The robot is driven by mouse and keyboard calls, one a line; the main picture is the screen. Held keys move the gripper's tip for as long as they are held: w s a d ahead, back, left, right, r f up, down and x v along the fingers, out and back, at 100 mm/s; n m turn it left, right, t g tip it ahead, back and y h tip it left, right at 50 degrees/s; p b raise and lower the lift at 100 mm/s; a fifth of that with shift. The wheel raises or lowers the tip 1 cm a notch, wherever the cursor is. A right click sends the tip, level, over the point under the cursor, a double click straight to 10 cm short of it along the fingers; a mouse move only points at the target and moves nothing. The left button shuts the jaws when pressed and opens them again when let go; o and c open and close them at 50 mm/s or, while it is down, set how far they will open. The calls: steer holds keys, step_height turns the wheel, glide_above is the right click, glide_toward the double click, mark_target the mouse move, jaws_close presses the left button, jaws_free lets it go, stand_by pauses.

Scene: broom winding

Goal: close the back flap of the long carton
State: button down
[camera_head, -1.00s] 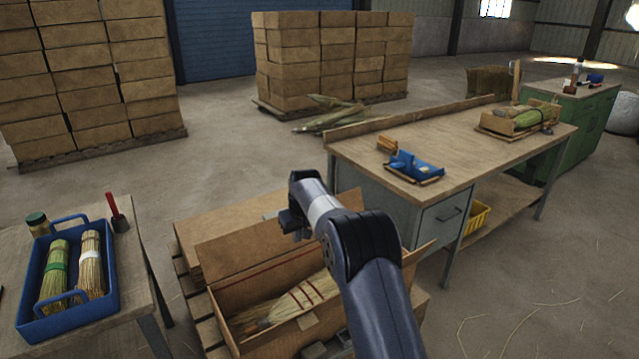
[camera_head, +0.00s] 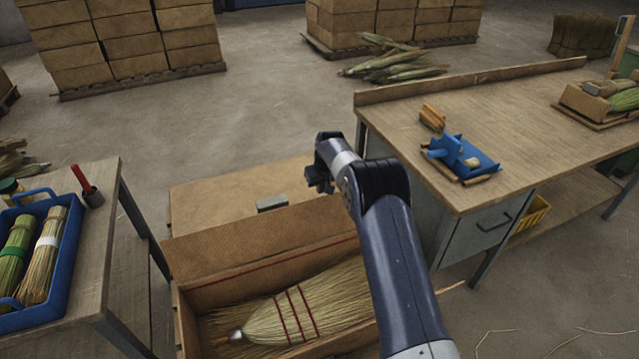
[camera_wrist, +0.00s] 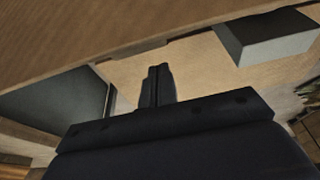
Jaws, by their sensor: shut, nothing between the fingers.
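The long carton (camera_head: 192,314) lies open at the bottom of the head view, with a straw broom (camera_head: 275,317) bound in red inside it. Its back flap (camera_head: 255,241) stands raised along the far side, not folded over the broom. My gripper (camera_head: 318,183) is above and behind the flap's right part, apart from it as far as I can tell. In the wrist view my gripper (camera_wrist: 157,85) is shut and empty. My arm hides the carton's right part.
Behind the flap lies a flat cardboard surface (camera_head: 215,205) with a grey block (camera_head: 272,203) on it. A workbench (camera_head: 480,120) with a blue fixture (camera_head: 462,160) stands right. A side table (camera_head: 95,240) with a blue tray (camera_head: 62,272) stands left. Open floor lies behind.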

steer(key=shift+s+d+r+p, duration=0.1)
steer(key=shift+s+d+r, duration=0.1)
steer(key=shift+s, duration=0.25)
steer(key=shift+s+d+r+p, duration=0.1)
steer(key=shift+s+d+r, duration=0.1)
steer(key=shift+s, duration=0.2)
steer(key=shift+s+d+r+p, duration=0.1)
steer(key=shift+s+d+r, duration=0.1)
steer(key=shift+s, duration=0.25)
